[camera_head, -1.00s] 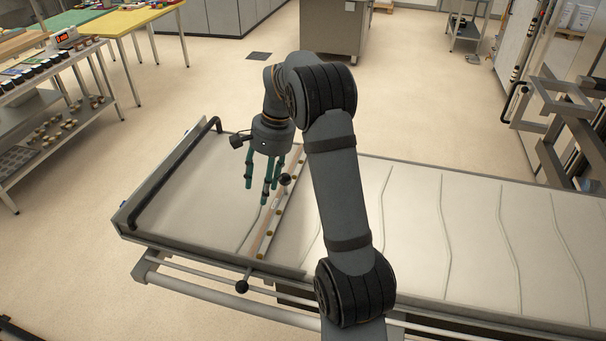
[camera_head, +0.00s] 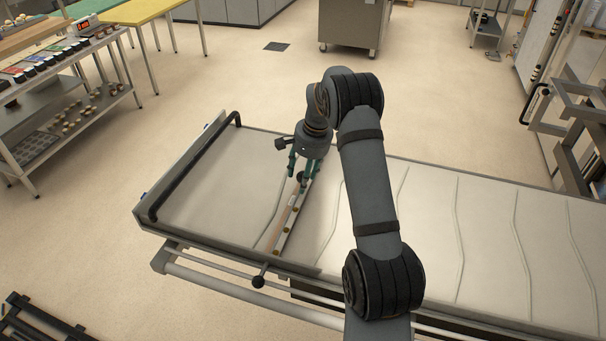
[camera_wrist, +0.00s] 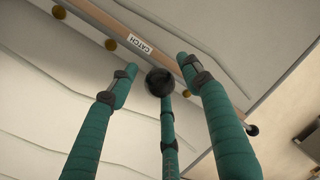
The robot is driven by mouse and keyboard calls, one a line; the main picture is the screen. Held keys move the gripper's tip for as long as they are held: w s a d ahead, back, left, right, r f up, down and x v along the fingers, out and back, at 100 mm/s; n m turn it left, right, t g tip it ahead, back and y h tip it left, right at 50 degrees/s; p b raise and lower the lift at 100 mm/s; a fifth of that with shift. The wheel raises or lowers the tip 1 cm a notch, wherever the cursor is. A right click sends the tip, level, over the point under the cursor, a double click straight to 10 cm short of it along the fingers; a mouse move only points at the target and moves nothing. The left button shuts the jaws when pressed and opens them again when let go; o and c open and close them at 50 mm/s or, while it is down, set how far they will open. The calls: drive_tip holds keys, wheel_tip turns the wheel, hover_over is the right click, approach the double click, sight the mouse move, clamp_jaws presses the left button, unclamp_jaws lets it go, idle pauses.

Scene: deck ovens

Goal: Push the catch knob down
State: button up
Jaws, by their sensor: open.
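The catch knob, a black ball (camera_wrist: 159,82), stands by a wooden strip (camera_wrist: 100,15) bearing a white "CATCH" label (camera_wrist: 143,47). In the head view the knob (camera_head: 301,177) is partly hidden by my fingers. My gripper (camera_head: 299,170) points down over the far end of the strip, its teal fingers open and spread around the knob. In the wrist view my gripper (camera_wrist: 158,72) has one finger on each side of the ball, and the third lines up with it. I cannot tell whether that finger touches it.
The strip crosses a long pale canvas bed (camera_head: 215,185) with raised folds. A dark bar handle (camera_head: 195,165) runs along its left end. Another black ball (camera_head: 258,282) sits at the front rail (camera_head: 210,283). A shelf rack (camera_head: 60,115) stands at left; open floor lies behind.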

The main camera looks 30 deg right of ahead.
drive_tip(key=shift+f, duration=0.2)
drive_tip(key=shift+c, duration=0.6)
clamp_jaws()
